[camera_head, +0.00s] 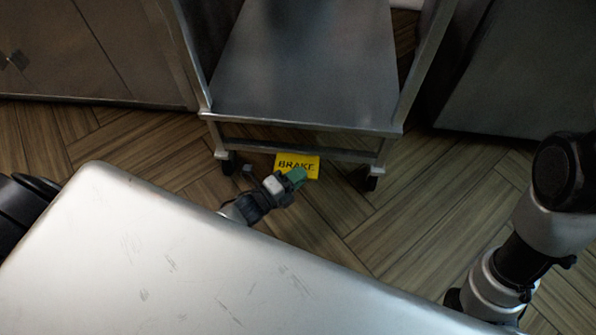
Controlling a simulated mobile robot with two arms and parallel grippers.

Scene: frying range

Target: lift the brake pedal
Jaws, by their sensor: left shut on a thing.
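The yellow brake pedal (309,159), marked BRAKE in black, sticks out low under the front of a steel cart, between its two front casters. My left gripper (296,177) reaches down to it past the far edge of a metal surface. Its green fingertips overlap the lower edge of the pedal and are shut on it. The gripper hides part of the pedal's lower middle. My right arm shows at the right, but its gripper is out of view.
The steel cart (310,70) stands on casters on the wood floor. A scratched metal surface (150,260) fills the near left and middle. Steel cabinets stand at the back left (90,50) and back right (520,70). Floor (410,220) is clear right of the pedal.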

